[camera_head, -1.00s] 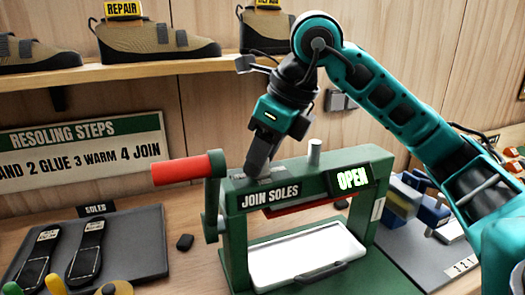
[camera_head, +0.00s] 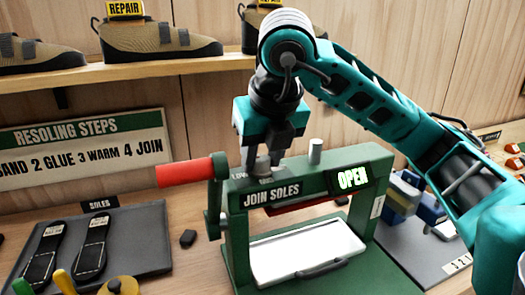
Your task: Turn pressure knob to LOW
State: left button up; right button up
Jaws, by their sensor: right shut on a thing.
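The green press (camera_head: 236,240) stands on the bench, with "JOIN SOLES" on its front and a lit "OPEN" display (camera_head: 353,179). The grey pressure knob (camera_head: 259,168) is on top of the press at its left end, mostly hidden by my right gripper. Part of a "LOW" label (camera_head: 238,176) shows just left of it. My right gripper (camera_head: 261,160) points down from above and is shut on the knob. The knob's pointer and exact setting cannot be made out. My left gripper is not in view.
A red-handled lever (camera_head: 185,172) sticks out left of the press. A grey post (camera_head: 315,152) rises from its top. A white tray (camera_head: 300,254) lies inside. A dark mat (camera_head: 130,244) with soles is at left. Shoes stand on the shelf (camera_head: 170,70) behind.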

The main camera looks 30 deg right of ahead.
dwell(0.6)
jog(key=o, duration=1)
jog(key=shift+r, duration=0.1)
jog(key=v, duration=1.2)
jog(key=shift+s+r, duration=0.15)
jog(key=shift+r, duration=0.15)
jog(key=shift+a, duration=0.15)
